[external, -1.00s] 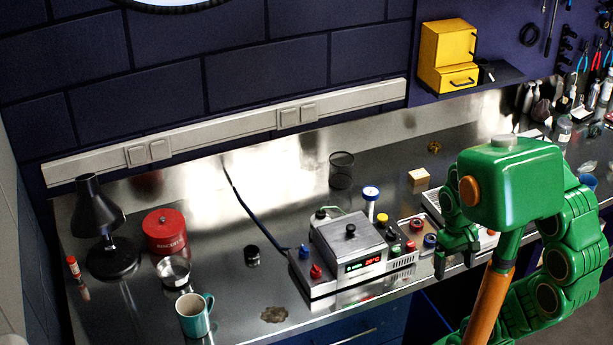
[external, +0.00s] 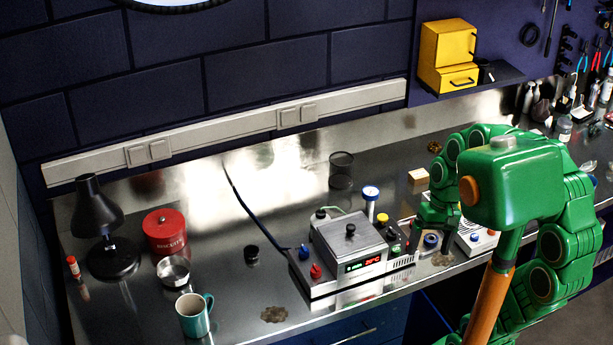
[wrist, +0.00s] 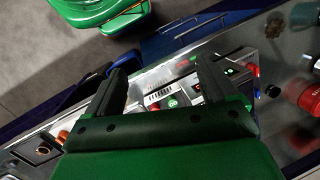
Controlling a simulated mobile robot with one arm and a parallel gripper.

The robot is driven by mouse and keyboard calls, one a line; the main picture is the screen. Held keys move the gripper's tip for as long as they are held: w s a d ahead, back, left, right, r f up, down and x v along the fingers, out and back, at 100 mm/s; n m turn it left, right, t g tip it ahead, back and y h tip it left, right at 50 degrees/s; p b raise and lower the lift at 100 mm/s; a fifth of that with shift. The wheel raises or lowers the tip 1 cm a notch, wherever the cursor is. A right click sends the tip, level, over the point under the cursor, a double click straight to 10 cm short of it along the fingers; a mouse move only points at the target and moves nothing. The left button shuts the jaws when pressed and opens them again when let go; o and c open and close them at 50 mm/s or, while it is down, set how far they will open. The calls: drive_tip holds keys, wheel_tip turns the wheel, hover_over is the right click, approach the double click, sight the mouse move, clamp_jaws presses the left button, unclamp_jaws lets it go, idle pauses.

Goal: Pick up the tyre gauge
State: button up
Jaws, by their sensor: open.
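A device with a green button shows beyond the gap. Part of the bench behind my gripper is hidden.
The heater box (external: 350,245) with coloured knobs stands left of my gripper. A mesh cup (external: 341,170) and a wooden block (external: 418,176) stand behind.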

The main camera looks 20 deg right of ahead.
drive_tip(key=w+a+m+t+y, duration=0.1)
drive_tip(key=w+a+m+y, duration=0.15)
drive_tip(key=w, duration=0.35)
drive_tip(key=w+a+m+t+y, duration=0.1)
drive_tip(key=w+a+m+y, duration=0.1)
drive_tip(key=w+m+y, duration=0.3)
drive_tip(key=m+t, duration=0.9)
drive_tip(key=m, duration=0.8)
hover_over(371, 195)
drive_tip(key=s+d, duration=0.1)
drive_tip(key=d, duration=0.5)
drive_tip(key=f, duration=1.2)
drive_tip(key=shift+s+a, duration=0.3)
drive_tip(key=shift+a, duration=0.1)
drive_tip(key=shift+w+a+f+h, duration=0.1)
drive_tip(key=shift+f+h, duration=0.15)
drive_tip(key=shift+f, duration=0.45)
drive_tip(key=shift+s+x, duration=0.25)
drive_tip(key=shift+x, duration=3.7)
drive_tip(key=shift+s, duration=0.1)
drive_tip(key=c, duration=1.1)
